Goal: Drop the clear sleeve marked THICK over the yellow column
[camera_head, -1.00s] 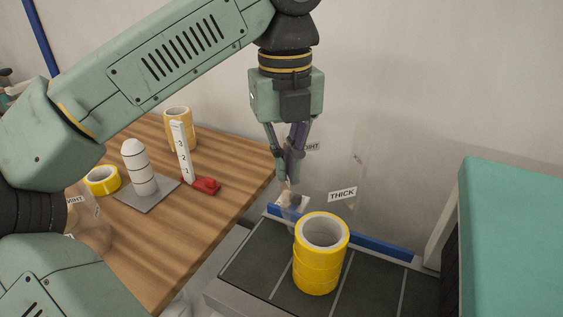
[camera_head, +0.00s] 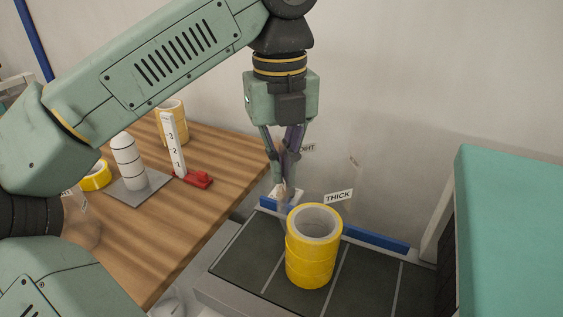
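The clear sleeve marked THICK (camera_head: 339,196) shows mostly by its label and a faint outline; its lower edge is hard to make out. My gripper (camera_head: 284,186) points down with its fingers close together at the sleeve's left side and appears shut on its wall. The yellow column (camera_head: 311,260) is a stack of tape rolls standing upright on a dark lined platform (camera_head: 240,262). The THICK label sits by the column's upper right rim in the picture. I cannot tell whether the sleeve's bottom is around the column top or above it.
A wooden table (camera_head: 215,170) at left holds a white capped post (camera_head: 128,160) on a grey plate, a red-footed number gauge (camera_head: 175,145), and more yellow tape (camera_head: 95,177). A blue strip (camera_head: 375,240) edges the platform's back. A teal block (camera_head: 510,230) stands at right.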

